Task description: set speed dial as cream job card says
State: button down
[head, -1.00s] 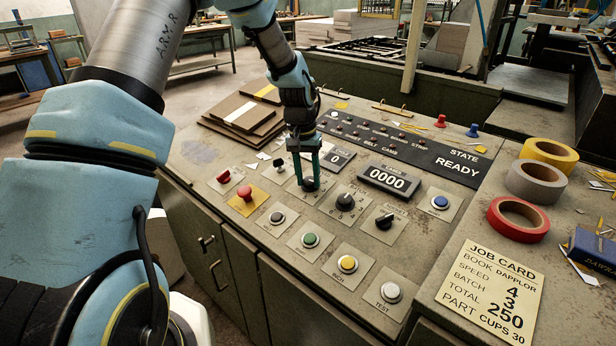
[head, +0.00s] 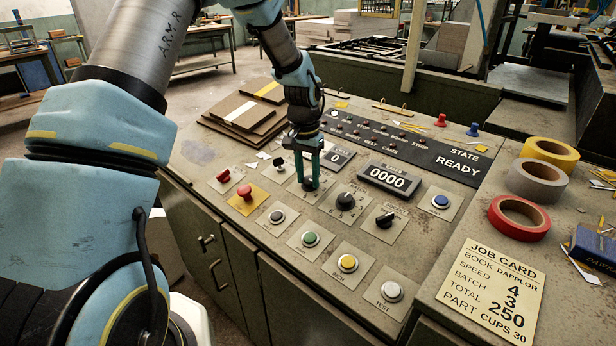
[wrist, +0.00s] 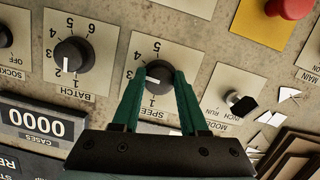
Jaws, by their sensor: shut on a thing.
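The cream job card (head: 489,287) at the lower right reads speed 4, batch 3, total 250. My gripper (head: 309,186) points down at the panel and is shut on the black speed dial (wrist: 158,77). In the wrist view the fingers (wrist: 160,82) hold the dial's two sides. The dial's white mark faces left, roughly toward 2 or 3; the exact number is hard to tell. Its numbers 3, 4 and 5 show around it, and 1 shows near the fingers.
The batch dial (head: 346,201) stands close beside the speed dial, and a small mode switch (wrist: 240,103) is on the other side. A red mushroom button (head: 245,193) and several push buttons are nearby. The cases counter (head: 389,178) reads 0000; the state display (head: 457,165) reads READY.

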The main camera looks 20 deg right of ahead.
aim_at(309, 182)
jog(key=m+t, duration=0.1)
jog(key=m, duration=0.3)
jog(key=shift+m+y, duration=0.3)
jog(key=shift+r, duration=0.1)
dwell(0.4)
jog(key=shift+c, duration=2.2)
grip_release()
notch_tip(309, 182, up, 11)
jog(key=b, duration=0.2)
jog(key=shift+s, duration=0.35)
